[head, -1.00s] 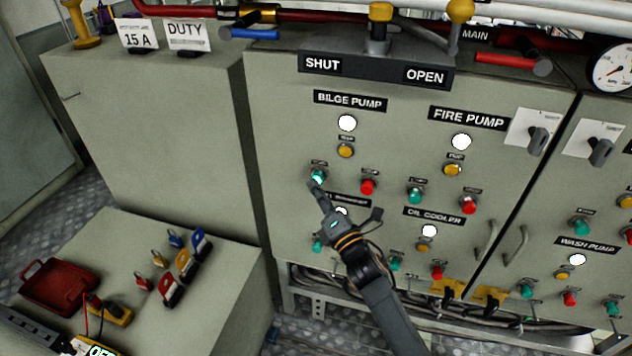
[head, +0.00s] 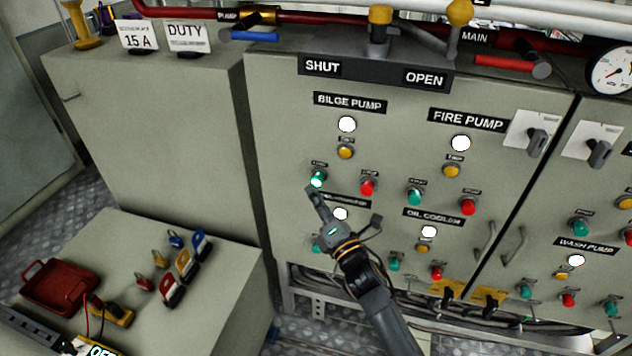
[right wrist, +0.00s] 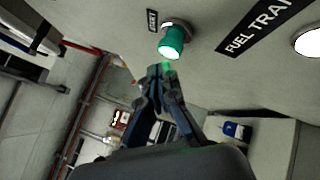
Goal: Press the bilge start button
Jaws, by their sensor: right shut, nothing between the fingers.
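The bilge start button (head: 318,178) is green and glows at its face, on the grey panel below the BILGE PUMP label (head: 349,103). It also shows in the right wrist view (right wrist: 172,42), with a bright lower face. My right gripper (head: 312,192) is shut and empty, its tips just below the button. In the right wrist view the fingertips (right wrist: 160,70) are just below the button, with a small gap showing. A red button (head: 367,187) sits to its right, and a yellow one (head: 345,152) above. My left gripper is not seen clearly.
Other green and red buttons for the fire pump and oil cooler are to the right, with a fire pump start button (head: 415,196) nearby. A lower cabinet (head: 215,290) at left holds padlocks and a red tray (head: 60,285).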

